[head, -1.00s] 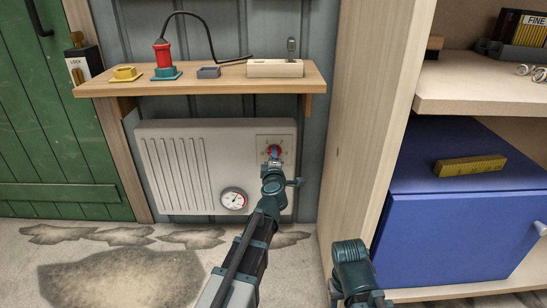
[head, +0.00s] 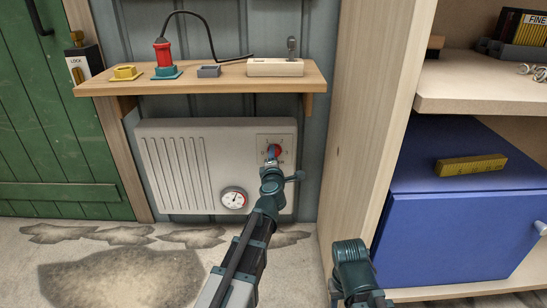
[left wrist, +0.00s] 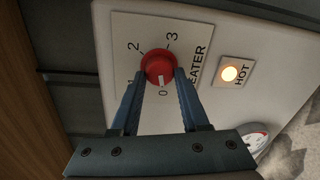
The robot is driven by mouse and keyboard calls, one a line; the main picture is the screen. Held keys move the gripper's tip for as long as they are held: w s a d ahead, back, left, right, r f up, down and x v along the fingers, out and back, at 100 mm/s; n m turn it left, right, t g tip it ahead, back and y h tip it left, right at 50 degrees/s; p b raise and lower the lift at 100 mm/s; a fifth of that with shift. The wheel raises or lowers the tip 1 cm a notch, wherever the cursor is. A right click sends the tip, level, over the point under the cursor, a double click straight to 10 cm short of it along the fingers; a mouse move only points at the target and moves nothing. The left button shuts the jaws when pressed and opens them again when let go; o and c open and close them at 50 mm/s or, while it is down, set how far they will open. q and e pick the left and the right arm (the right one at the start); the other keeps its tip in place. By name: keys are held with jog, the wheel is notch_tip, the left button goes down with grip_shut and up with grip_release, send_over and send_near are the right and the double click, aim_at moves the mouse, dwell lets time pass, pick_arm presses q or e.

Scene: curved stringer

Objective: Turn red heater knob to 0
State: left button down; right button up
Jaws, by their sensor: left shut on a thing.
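The red heater knob (left wrist: 158,67) sits on a white dial plate (left wrist: 135,75) on the heater (head: 210,145). In the left wrist view its white mark points down at the printed 0, with 2 and 3 on the far side. My left gripper (left wrist: 160,75) has one blue finger on each side of the knob and is shut on it. In the head view my left gripper (head: 272,153) covers part of the knob (head: 278,152).
A lit HOT lamp (left wrist: 229,73) glows beside the dial. A round gauge (head: 233,199) is low on the heater. A wooden shelf (head: 225,80) with several items hangs above. A wooden cabinet side (head: 365,130) stands close on the right, with a blue box (head: 460,220) beyond it.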

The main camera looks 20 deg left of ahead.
pick_arm(q)
jog(key=shift+d, duration=0.15)
jog(key=shift+c, duration=2)
grip_release()
